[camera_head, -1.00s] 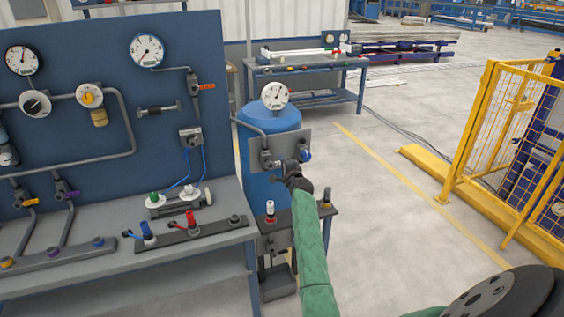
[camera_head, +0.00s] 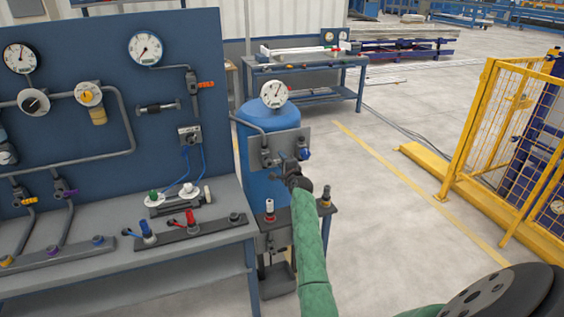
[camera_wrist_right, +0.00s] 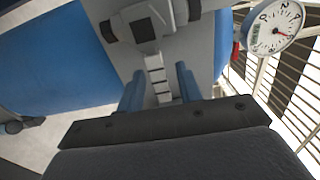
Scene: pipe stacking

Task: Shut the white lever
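The white lever (camera_wrist_right: 157,75) is a pale, segmented bar below a grey valve body in the right wrist view. My right gripper (camera_wrist_right: 160,84) has its two blue fingers apart, one on each side of the lever. Narrow gaps show beside the lever, so the fingers do not look closed on it. In the head view my right gripper (camera_head: 292,170) is at the grey valve plate (camera_head: 266,140) in front of the blue tank (camera_head: 258,190). The gripper hides the lever there. My left gripper is not in view.
A round gauge (camera_head: 273,94) tops the tank; a gauge (camera_wrist_right: 275,27) is at upper right in the wrist view. A workbench (camera_head: 120,255) with valves stands left. A yellow fence (camera_head: 490,140) stands right, with clear floor between.

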